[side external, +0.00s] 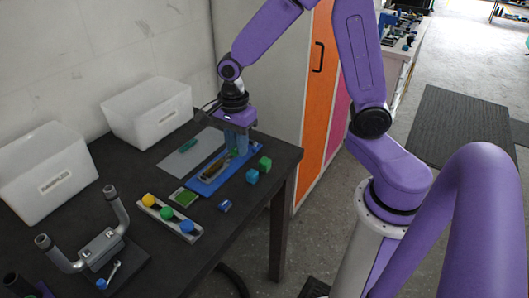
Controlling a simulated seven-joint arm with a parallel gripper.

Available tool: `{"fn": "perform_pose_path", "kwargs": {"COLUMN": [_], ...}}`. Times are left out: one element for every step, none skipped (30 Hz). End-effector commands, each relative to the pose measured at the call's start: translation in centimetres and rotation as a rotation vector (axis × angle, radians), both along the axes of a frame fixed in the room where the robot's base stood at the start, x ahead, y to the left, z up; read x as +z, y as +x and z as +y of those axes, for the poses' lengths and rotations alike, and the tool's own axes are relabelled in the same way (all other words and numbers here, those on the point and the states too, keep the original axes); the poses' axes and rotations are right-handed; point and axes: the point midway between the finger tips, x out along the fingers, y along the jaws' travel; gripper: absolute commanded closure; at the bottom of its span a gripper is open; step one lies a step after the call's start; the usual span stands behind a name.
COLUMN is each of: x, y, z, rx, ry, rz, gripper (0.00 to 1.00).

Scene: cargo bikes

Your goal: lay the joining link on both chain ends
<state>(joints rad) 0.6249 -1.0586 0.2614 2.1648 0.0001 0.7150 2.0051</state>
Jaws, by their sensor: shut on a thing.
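My gripper (236,150) points down over the blue plate (204,188) near the table's far right part. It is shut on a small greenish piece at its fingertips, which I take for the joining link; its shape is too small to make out. A dark and brassy strip (214,168), which looks like the chain, lies on the blue plate just left of the fingers. The two chain ends cannot be told apart, and the fingers hide part of the plate. Whether the held piece touches the chain cannot be told.
A green block (265,163), a teal block (252,175) and a blue piece (225,206) lie right of the plate. A tray with yellow, green and blue knobs (168,217) lies in front. Two white bins (148,112) stand by the wall. A handlebar-like tube (118,212) stands front left.

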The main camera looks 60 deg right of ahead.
Motion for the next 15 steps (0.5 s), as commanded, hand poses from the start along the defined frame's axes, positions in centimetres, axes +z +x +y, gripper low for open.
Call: {"fn": "perform_pose_path", "kwargs": {"x": [-0.4, -0.6, -0.9, -1.1, -1.3, -1.6, -1.8, -1.9, -2.1, -2.3, -2.4, -2.5, -2.6, -2.7, -2.8], "y": [1.6, 2.5, 3.5, 4.3, 5.0, 5.8, 6.4, 6.9, 7.5, 7.9, 8.2, 8.5, 8.8, 8.9, 9.1], "z": [-0.5, -0.8, -1.3, -1.6, -2.0, -2.4, -2.8, -3.1, -3.5, -3.7, -3.9, -4.2, -4.3, -4.5, -4.6], "rx": [-0.006, -0.006, -0.005, -0.005, -0.005, -0.004, -0.004, -0.003, -0.003, -0.001, -0.002, 0.000, 0.000, 0.000, 0.000], "ry": [-0.001, -0.001, -0.001, -0.001, -0.001, -0.001, -0.001, -0.001, -0.001, 0.000, -0.001, 0.000, 0.000, 0.000, 0.000], "rz": [0.002, 0.002, 0.002, 0.002, 0.002, 0.002, 0.003, 0.002, 0.002, 0.002, 0.002, 0.002, 0.001, 0.001, 0.001], "gripper": [1.00, 1.00, 1.00, 1.00, 1.00, 1.00, 1.00, 1.00, 1.00, 1.00, 1.00, 1.00, 1.00, 1.00, 1.00]}}
